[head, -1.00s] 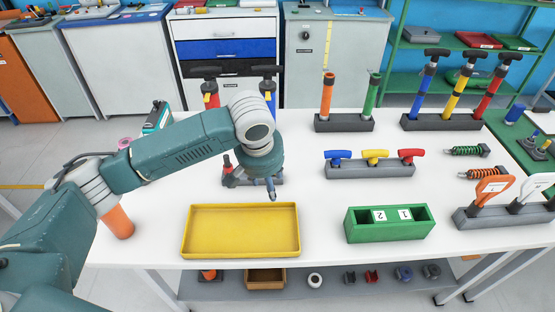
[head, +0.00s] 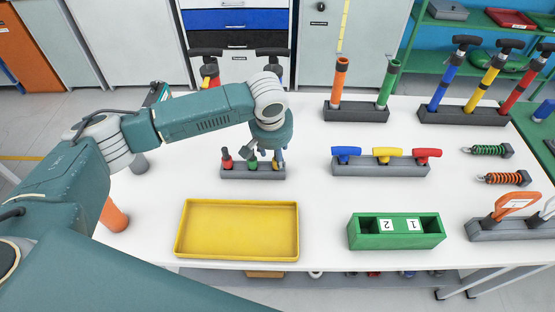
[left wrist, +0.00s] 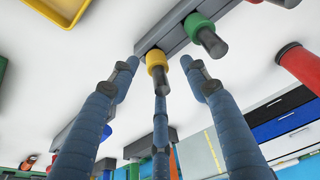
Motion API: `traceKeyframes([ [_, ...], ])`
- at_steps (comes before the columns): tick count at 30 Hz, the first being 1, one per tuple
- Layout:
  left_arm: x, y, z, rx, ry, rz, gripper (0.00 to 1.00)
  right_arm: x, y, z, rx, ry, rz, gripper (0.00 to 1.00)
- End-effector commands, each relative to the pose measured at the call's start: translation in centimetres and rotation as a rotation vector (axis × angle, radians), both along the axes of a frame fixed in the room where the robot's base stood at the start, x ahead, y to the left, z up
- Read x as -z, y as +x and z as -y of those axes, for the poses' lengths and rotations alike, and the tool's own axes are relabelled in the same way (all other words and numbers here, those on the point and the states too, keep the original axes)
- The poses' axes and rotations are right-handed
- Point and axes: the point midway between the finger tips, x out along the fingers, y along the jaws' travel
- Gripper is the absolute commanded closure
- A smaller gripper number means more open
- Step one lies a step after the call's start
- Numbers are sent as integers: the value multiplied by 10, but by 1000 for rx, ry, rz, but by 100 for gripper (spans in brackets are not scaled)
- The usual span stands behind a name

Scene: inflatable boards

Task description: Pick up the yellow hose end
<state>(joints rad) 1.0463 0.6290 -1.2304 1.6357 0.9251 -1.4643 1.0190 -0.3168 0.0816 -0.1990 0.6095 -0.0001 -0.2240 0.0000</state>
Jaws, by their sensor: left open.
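The yellow hose end (left wrist: 156,60) stands in a grey rack (left wrist: 172,35) beside a green hose end (left wrist: 207,36), with a dark tip on each. In the head view the rack (head: 235,174) holds a red hose end (head: 227,161), a green one (head: 252,164) and the yellow one, mostly hidden by my gripper. My left gripper (head: 266,156) is over the right part of the rack. In the left wrist view my left gripper (left wrist: 160,70) is open, its fingers spread around the yellow hose end; I cannot tell whether they touch it. My right gripper is not in view.
A yellow tray (head: 240,202) lies in front of the rack. A grey rack of T-handles (head: 380,168) and a green numbered box (head: 396,241) stand to the right. Tall pumps (head: 340,80) stand behind. White table is clear between them.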

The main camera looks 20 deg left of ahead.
Motion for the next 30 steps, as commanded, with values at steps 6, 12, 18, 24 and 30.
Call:
traceKeyframes([
  [6, 31, 7, 1, -1, 3, -3, 54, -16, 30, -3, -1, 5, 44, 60],
  [12, 43, 10, 2, 3, 1, 0, 54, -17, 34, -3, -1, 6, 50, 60],
  [18, 43, 10, 2, 2, 1, 0, 64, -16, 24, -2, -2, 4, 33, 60],
  [24, 42, 10, 1, 2, 1, 0, 95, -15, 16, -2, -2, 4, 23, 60],
  [30, 42, 10, 1, 2, 1, 1, 95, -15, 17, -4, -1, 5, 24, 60],
])
